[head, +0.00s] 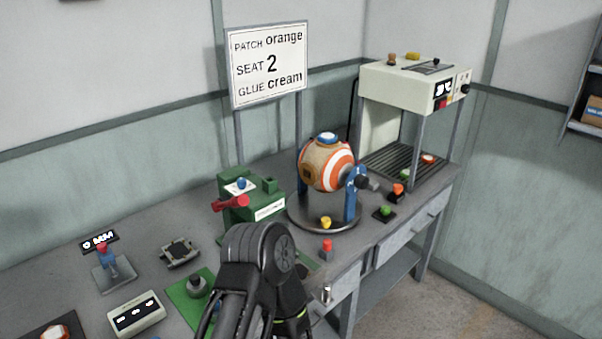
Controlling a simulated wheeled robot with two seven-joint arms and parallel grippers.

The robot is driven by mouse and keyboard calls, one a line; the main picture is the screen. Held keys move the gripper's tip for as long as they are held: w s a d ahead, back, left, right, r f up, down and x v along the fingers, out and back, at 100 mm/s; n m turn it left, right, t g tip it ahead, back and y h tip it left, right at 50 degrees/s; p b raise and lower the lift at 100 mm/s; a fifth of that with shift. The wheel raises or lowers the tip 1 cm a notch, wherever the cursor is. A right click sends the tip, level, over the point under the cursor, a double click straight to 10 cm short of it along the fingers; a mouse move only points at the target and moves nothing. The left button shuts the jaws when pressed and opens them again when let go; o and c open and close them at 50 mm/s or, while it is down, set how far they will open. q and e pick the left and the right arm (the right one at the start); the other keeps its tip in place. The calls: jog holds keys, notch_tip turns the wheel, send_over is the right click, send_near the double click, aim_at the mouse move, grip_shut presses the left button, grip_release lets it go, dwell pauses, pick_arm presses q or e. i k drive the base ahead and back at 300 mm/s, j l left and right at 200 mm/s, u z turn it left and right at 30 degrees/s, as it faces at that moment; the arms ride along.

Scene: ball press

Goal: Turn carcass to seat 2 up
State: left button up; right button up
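The carcass (338,168) is a ball with orange and white stripes and a tan part on its left. It sits in a stand with blue posts (351,203) on a round dark base (310,216). A blue and white round piece (327,138) is at its top and a brown octagonal seat (307,175) faces left. A dark knob (362,182) is at its right side. I cannot read seat numbers on the ball. A black arm link of mine rises at the bottom middle, in front of the stand; no gripper fingers show.
A sign (268,66) reads PATCH orange, SEAT 2, GLUE cream. A green machine with a red handle (231,202) stands left of the ball. A cream press (413,85) stands behind right. A red button (327,247) and a yellow knob (326,222) are in front. Small devices crowd the left bench.

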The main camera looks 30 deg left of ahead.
aim_at(325, 167)
jog(key=u, duration=0.7)
jog(key=i+l, duration=0.2)
jog(key=l, duration=0.25)
jog(key=i+l+u, duration=0.15)
jog(key=l, duration=0.25)
jog(key=i+l, duration=0.2)
jog(key=l, duration=0.25)
jog(key=i+l+u, duration=0.1)
jog(key=l, duration=0.35)
jog(key=i+l+u, duration=0.1)
jog(key=l, duration=0.35)
jog(key=i+l, duration=0.2)
jog(key=l, duration=0.3)
jog(key=i+l+u, duration=0.1)
jog(key=l, duration=0.35)
jog(key=i+l, duration=0.15)
jog(key=l, duration=0.35)
jog(key=i+u, duration=0.05)
